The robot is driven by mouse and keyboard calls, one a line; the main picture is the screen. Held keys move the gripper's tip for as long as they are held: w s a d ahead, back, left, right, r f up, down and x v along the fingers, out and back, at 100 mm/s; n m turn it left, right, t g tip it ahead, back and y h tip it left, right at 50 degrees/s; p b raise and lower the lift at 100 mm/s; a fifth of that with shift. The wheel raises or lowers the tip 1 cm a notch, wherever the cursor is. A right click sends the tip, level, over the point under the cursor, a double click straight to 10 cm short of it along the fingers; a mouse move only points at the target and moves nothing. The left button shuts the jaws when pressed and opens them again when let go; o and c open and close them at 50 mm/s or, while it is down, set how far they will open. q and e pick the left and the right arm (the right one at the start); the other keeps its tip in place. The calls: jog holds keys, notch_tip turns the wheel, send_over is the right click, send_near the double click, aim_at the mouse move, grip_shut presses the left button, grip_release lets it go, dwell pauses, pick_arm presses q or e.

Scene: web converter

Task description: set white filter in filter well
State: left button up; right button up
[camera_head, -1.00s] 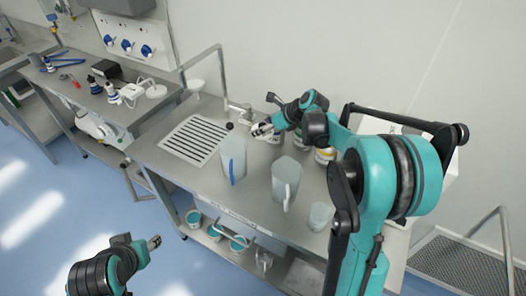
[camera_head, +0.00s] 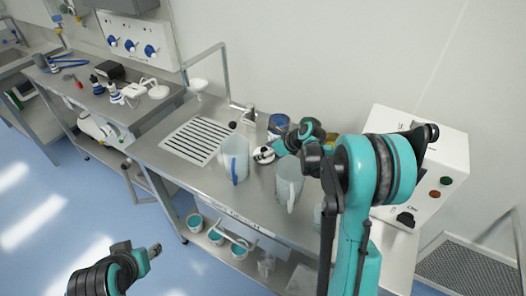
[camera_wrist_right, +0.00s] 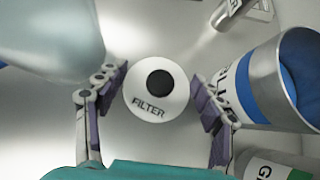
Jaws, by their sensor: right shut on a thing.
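The white filter (camera_wrist_right: 155,92) is a round white disc with a black centre and the word FILTER on it. In the head view the filter (camera_head: 264,154) shows at the tip of my right gripper (camera_head: 271,152), over the steel bench between two pitchers. My left gripper (camera_head: 153,250) hangs low above the floor, away from the bench; its jaws are too small to read. I cannot pick out the filter well for certain.
Translucent pitchers (camera_head: 235,160) (camera_head: 289,183) stand close to the right gripper. A blue-labelled can (camera_head: 278,125) is behind it. A white control box (camera_head: 432,150) with buttons stands at the right. A drain grate (camera_head: 197,140) and tap (camera_head: 243,111) lie to the left.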

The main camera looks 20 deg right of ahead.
jog(key=shift+s+f, duration=0.2)
jog(key=shift+f, duration=0.05)
jog(key=o, duration=0.9)
jog(key=shift+s+a, duration=0.1)
jog(key=shift+c, duration=0.2)
jog(key=shift+r, duration=0.1)
